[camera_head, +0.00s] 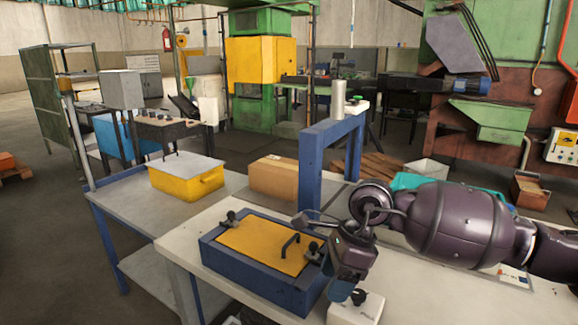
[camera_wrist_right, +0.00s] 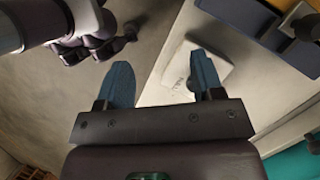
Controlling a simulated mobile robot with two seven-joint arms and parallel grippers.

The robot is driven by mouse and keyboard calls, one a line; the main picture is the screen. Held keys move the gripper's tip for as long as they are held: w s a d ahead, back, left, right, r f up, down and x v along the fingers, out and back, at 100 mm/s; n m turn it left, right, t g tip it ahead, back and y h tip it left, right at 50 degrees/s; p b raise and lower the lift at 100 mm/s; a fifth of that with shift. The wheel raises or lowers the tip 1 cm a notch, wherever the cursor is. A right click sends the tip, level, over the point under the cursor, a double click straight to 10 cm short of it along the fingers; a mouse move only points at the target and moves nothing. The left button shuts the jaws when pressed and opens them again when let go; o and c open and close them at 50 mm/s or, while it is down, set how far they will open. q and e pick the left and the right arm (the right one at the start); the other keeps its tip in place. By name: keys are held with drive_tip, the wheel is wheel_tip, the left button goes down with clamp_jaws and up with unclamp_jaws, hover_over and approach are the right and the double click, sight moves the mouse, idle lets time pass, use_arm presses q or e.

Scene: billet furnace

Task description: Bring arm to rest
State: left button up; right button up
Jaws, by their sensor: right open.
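My right arm comes in from the right in the head view. Its right gripper (camera_head: 342,290) points down at the front edge of the white table (camera_head: 440,290), just left of a small white box with a black knob (camera_head: 356,308). In the right wrist view the right gripper (camera_wrist_right: 163,80) has its two blue fingers wide apart, with nothing held between them. A white block (camera_wrist_right: 215,72) shows behind the right-hand finger there. My left gripper does not show in the head view.
A blue box with a yellow lid and black handle (camera_head: 262,243) stands just left of the gripper. A blue frame (camera_head: 312,165) rises behind it. A yellow case (camera_head: 187,180) and a cardboard box (camera_head: 272,177) stand on the grey table (camera_head: 140,215). Open floor (camera_head: 40,240) lies at left.

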drive_tip(key=s+a+r+m+t+y, duration=0.1)
drive_tip(key=s+a+r+m+y, duration=0.1)
drive_tip(key=s+a+m+y, duration=0.35)
drive_tip(key=s+a+r+m+y, duration=0.3)
drive_tip(key=a+y, duration=0.4)
drive_tip(key=y, duration=0.2)
drive_tip(key=w+d+m+t+h, duration=0.4)
drive_tip(key=d+m+t, duration=0.5)
drive_tip(key=m+t, duration=0.95)
drive_tip(key=s+d+f+m+g+h, duration=0.2)
drive_tip(key=d+f+m+h, duration=0.45)
drive_tip(key=m, duration=0.25)
drive_tip(key=s+d+f+m+g+h, duration=0.25)
drive_tip(key=d+f+m+h, duration=0.35)
drive_tip(key=d+m+h, duration=0.3)
drive_tip(key=s+d+f+m+g, duration=0.35)
drive_tip(key=s+f+g, duration=0.25)
drive_tip(key=s, duration=0.5)
drive_tip(key=s+d+f+m+g, duration=0.2)
drive_tip(key=s+f+m+g, duration=0.35)
drive_tip(key=s, duration=0.65)
drive_tip(key=w+f+n+t+y, duration=0.1)
drive_tip(key=w+f+t, duration=0.7)
drive_tip(key=f+t, duration=0.1)
drive_tip(key=shift+w+a+f, duration=0.2)
drive_tip(key=shift+a+f, duration=0.1)
drive_tip(key=shift+f, duration=0.1)
